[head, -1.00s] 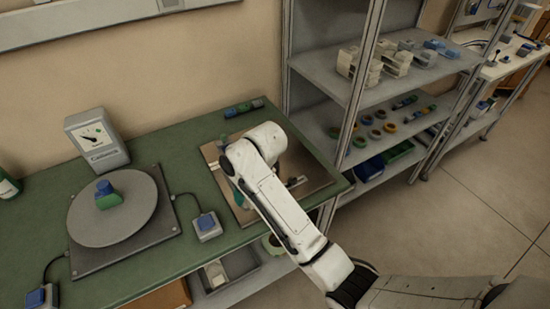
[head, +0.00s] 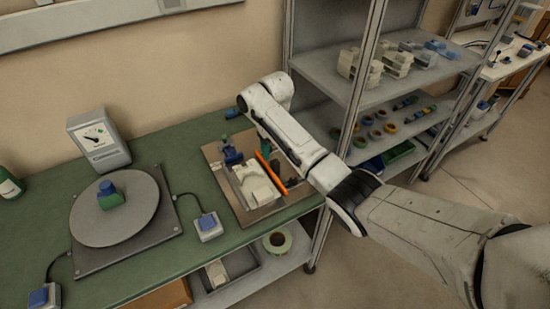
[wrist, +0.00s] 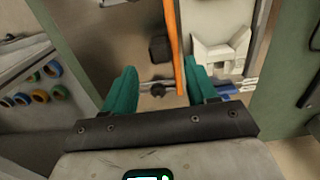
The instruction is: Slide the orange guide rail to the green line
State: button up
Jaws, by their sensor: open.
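The orange guide rail (head: 271,173) is a thin bar on the brown board (head: 240,215) at the right end of the green bench, beside a white stepped block (head: 256,187). In the wrist view the rail (wrist: 173,45) runs between the two teal fingers of my gripper (wrist: 158,76), much nearer the right finger. My gripper is open. I cannot tell from this angle whether the right finger touches the rail. I cannot make out the green line in either view.
A dark blue fixture (head: 231,154) stands at the board's far side. Left of the board are a blue push button (head: 207,223) and a round turntable (head: 115,210). A metal shelf rack (head: 345,100) stands close behind and right of my arm.

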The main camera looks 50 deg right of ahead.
aim_at(275, 162)
jog(key=shift+f, duration=2.6)
jog(key=shift+c, duration=0.3)
grip_shut()
